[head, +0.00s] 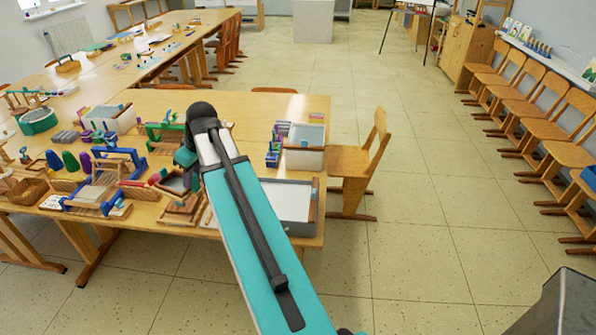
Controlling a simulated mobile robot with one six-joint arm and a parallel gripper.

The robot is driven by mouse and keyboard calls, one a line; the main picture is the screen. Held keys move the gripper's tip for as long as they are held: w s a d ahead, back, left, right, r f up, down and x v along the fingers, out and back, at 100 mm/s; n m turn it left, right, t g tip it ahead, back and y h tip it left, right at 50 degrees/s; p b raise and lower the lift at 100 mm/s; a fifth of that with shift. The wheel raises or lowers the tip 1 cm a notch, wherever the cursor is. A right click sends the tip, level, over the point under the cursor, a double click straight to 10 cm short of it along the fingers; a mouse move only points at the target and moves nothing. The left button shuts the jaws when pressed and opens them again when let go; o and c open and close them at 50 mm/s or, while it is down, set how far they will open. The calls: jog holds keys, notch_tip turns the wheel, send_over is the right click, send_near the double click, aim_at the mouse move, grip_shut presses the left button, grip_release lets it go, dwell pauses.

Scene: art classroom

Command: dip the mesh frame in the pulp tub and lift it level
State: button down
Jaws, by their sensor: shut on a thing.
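My teal arm reaches over the near table and bends down at its dark elbow. My gripper (194,182) is small, dark and partly hidden behind the arm. It is shut on what looks like the mesh frame (174,181), a small grey panel just left of the arm. A wooden frame (182,213) lies under it on the table; I cannot tell if they touch. A grey tub with a flat white surface (290,202), which looks like the pulp tub, is right of the arm at the table's front right corner. The arm covers its left part.
A pale bin (305,157) stands behind the tub, beside small bottles (275,150). A chair (358,165) stands at the right edge. The floor right is open.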

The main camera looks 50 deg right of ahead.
jog(key=s+d+f+n, duration=0.1)
jog(key=s+d+f, duration=0.1)
jog(key=s+d, duration=0.4)
jog(key=s+d+f+n+y+p, duration=0.1)
jog(key=s+d, duration=0.5)
jog(key=d, duration=0.6)
jog(key=s+d+f+n+p, duration=0.1)
jog(key=s+d+f, duration=0.2)
jog(key=s+d, duration=0.4)
jog(key=d, duration=0.3)
jog(key=shift+n, duration=0.4)
jog(key=shift+f, duration=0.25)
jog(key=shift+f+b, duration=3.05)
jog(key=shift+f, duration=2.7)
jog(key=shift+d, duration=0.1)
jog(key=shift+r, duration=0.15)
notch_tip(320, 180, up, 7)
jog(key=p, duration=0.3)
